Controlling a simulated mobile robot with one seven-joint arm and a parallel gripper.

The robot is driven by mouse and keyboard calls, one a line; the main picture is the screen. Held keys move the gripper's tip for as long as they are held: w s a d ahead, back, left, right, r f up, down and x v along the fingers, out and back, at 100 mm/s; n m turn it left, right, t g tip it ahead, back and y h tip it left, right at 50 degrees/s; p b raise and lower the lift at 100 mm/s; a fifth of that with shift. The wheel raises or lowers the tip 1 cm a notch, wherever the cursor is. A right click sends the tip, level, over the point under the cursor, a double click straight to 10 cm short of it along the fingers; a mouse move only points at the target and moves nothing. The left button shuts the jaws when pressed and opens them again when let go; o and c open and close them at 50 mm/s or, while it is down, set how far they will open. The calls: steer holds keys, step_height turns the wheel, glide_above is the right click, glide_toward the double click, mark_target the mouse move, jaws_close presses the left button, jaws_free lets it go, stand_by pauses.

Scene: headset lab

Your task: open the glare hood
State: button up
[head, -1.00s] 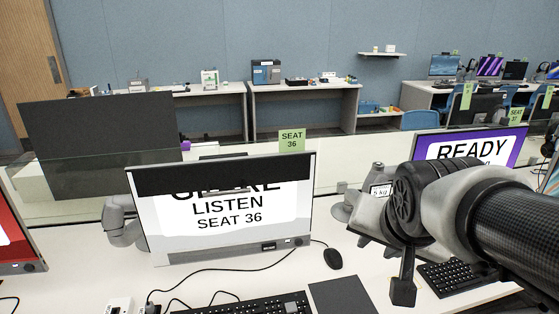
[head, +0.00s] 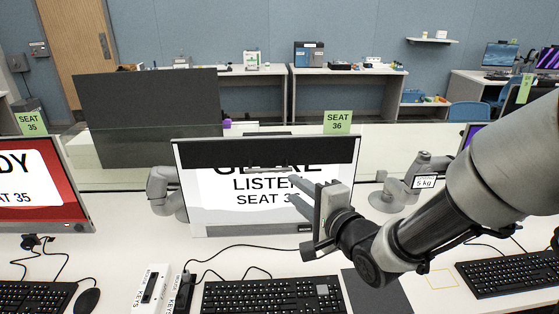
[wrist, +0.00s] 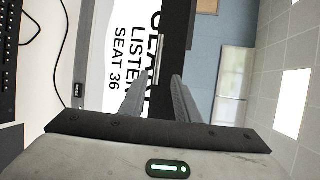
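The glare hood (head: 262,151) is a dark band lying across the top of the seat 36 monitor (head: 250,229), covering the upper part of its large text. In the wrist view, turned sideways, the hood (wrist: 178,30) is a dark strip beside the white screen. My gripper (head: 308,194) is in front of the right half of the screen, below the hood in the picture. In the wrist view its two fingers (wrist: 158,92) are apart with nothing between them. I cannot tell how far the fingertips are from the screen.
A red-screened monitor (head: 38,180) stands at left. A keyboard (head: 275,297) and a dark mat (head: 378,290) lie in front.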

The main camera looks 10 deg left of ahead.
mark_target(270, 171)
steer(key=p+x, duration=0.1)
steer(key=x, duration=1.5)
steer(key=shift+s, duration=0.1)
jaws_close()
